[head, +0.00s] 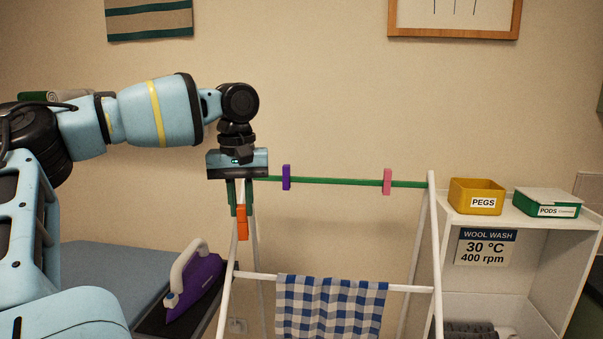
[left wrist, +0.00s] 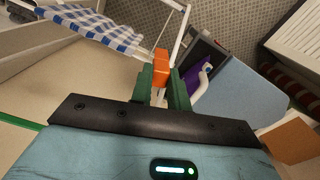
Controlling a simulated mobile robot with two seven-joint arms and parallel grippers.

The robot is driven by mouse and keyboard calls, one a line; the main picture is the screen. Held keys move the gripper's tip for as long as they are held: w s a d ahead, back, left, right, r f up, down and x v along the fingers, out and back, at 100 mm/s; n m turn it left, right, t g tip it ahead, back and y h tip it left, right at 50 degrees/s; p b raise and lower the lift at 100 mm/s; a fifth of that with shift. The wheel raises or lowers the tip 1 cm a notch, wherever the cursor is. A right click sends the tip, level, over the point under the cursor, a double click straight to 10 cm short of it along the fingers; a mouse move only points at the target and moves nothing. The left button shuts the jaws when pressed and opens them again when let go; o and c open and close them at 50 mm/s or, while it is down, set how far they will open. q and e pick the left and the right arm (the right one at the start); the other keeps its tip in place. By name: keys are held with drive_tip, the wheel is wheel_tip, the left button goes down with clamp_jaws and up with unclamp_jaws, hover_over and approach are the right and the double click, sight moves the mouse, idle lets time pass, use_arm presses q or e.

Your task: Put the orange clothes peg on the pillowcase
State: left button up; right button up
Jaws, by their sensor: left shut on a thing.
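My left gripper (head: 241,208) points down near the upper left of the white drying rack. Its green fingers are shut on the orange clothes peg (head: 242,224), which sticks out below the fingertips. In the left wrist view the orange peg (left wrist: 161,66) shows between the fingers (left wrist: 161,86). A blue-and-white checked cloth (head: 330,307), the only cloth hanging on the rack and so probably the pillowcase, hangs over the lower rail, below and right of the peg and apart from it. It also shows in the left wrist view (left wrist: 92,29). My right gripper is not in view.
A purple peg (head: 286,177) and a pink peg (head: 387,181) sit on the rack's green top rail (head: 335,181). A purple iron (head: 196,283) stands at the left on an ironing board. A yellow PEGS box (head: 477,197) and a PODS box (head: 547,203) stand on the right shelf.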

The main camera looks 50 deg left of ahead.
use_arm(q)
wheel_tip(320, 180, down, 11)
drive_tip(key=s+a, duration=0.1)
drive_tip(key=s, duration=0.1)
drive_tip(key=d+f+m, duration=0.2)
drive_tip(key=d+f, duration=0.4)
drive_tip(key=f, duration=0.4)
drive_tip(key=w+d+f+m, duration=0.2)
drive_tip(key=d+m, duration=0.2)
drive_tip(key=d, duration=0.9)
drive_tip(key=w+d+f+m, duration=0.2)
drive_tip(key=d+m, duration=0.3)
drive_tip(key=d, duration=0.8)
drive_tip(key=shift+w+d+f, duration=0.25)
drive_tip(key=shift+w+f, duration=0.05)
drive_tip(key=shift+f, duration=0.2)
